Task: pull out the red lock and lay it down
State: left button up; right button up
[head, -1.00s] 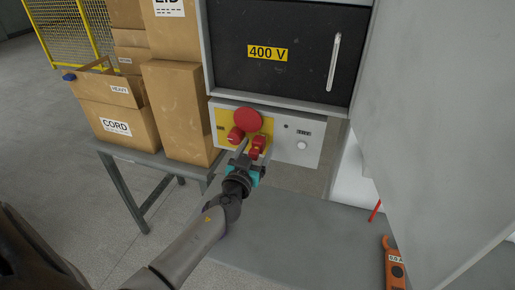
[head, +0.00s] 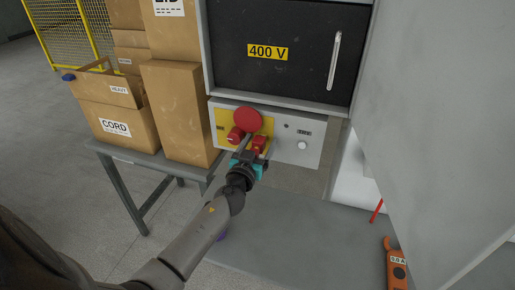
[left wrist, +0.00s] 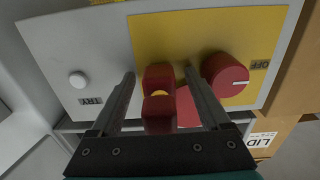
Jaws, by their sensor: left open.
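The red lock (head: 259,143) sits on the yellow part of the grey control panel, under the big red mushroom button (head: 248,120) and right of a red rotary knob (head: 235,134). In the left wrist view the lock (left wrist: 158,100) is a red block with a yellow spot at its middle. My left gripper (head: 250,150) is open at the panel. In the left wrist view its fingers (left wrist: 160,76) stand on either side of the lock, with visible gaps. The right finger is close to the knob (left wrist: 225,76) and partly covers the mushroom button. My right gripper is not in view.
A black 400 V door (head: 290,50) is above the panel. Cardboard boxes (head: 183,110) stand on a grey table (head: 140,158) at the left. A large grey wall panel (head: 440,110) closes off the right. An orange tool (head: 395,265) lies at the lower right.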

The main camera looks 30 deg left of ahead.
dwell(0.8)
pick_arm(q)
jog(key=shift+c, duration=0.2)
grip_shut()
dwell(0.4)
jog(key=shift+s, duration=0.1)
dwell(0.4)
jog(key=shift+s+f, duration=0.1)
jog(key=shift+s, duration=0.05)
jog(key=shift+s+d, duration=0.2)
jog(key=shift+s, duration=0.45)
jog(key=shift+v, duration=2.05)
